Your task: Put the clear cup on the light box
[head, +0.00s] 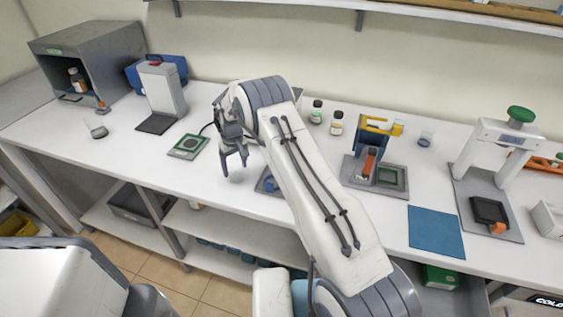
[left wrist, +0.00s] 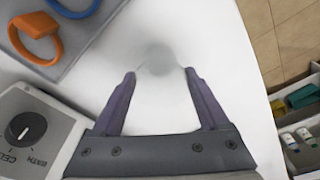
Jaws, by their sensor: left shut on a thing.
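My left gripper (head: 235,160) hangs low over the front part of the bench, left of the middle. In the left wrist view its two purple fingers (left wrist: 163,78) stand apart with a faint, see-through round thing between their tips, which looks like the clear cup (left wrist: 158,62). The gripper is shut on it. The cup is barely visible in the head view, and I cannot tell whether it touches the bench. Which thing is the light box is not certain; a grey open-fronted box (head: 115,45) stands at the far left. My right gripper is not in view.
A flat grey device with a green plate (head: 188,146) lies left of the gripper. In the wrist view, an orange ring (left wrist: 37,35) and a knob panel (left wrist: 30,128) lie nearby.

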